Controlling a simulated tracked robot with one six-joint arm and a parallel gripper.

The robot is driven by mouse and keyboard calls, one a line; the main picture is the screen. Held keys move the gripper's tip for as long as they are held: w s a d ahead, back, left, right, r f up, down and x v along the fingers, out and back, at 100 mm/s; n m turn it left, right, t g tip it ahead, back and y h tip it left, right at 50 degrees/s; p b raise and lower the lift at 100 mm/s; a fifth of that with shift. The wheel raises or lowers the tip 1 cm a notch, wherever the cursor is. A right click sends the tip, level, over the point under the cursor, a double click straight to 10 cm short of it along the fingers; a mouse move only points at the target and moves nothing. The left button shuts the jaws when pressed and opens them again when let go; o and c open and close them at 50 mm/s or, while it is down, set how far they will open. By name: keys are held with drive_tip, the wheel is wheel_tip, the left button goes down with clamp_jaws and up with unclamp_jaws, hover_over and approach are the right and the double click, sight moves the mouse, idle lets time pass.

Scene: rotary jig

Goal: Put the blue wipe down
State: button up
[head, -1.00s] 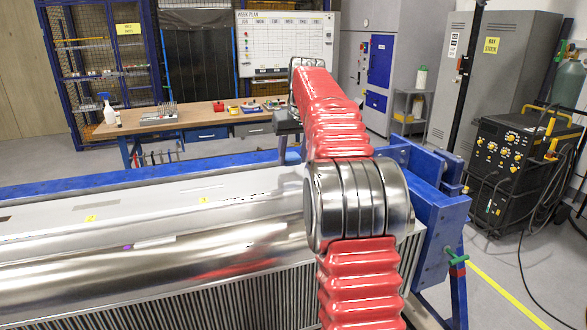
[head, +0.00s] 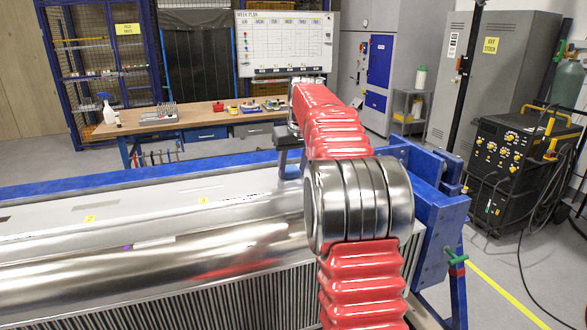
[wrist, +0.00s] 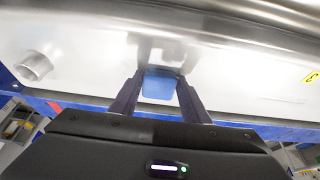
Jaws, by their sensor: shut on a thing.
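In the wrist view the blue wipe (wrist: 158,87) sits between the two dark fingers of my gripper (wrist: 159,82), which is shut on it. Beyond the fingertips is a shiny metal surface (wrist: 85,45) that mirrors the fingers. The wipe is close to this surface, but I cannot tell whether it touches. In the head view my red-sleeved arm reaches over the right end of the long metal workpiece (head: 120,235). The wipe cannot be made out there.
A short metal pipe stub (wrist: 36,66) stands out of the surface at left. Small yellow labels (head: 90,218) lie on the workpiece. Blue jig framing (head: 440,225) borders its right end. A wooden bench (head: 190,122) with tools stands behind.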

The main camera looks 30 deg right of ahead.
drive_tip(key=o, duration=1.4)
drive_tip(key=shift+f, duration=0.1)
drive_tip(key=v, duration=1.2)
drive_tip(key=shift+a, duration=0.1)
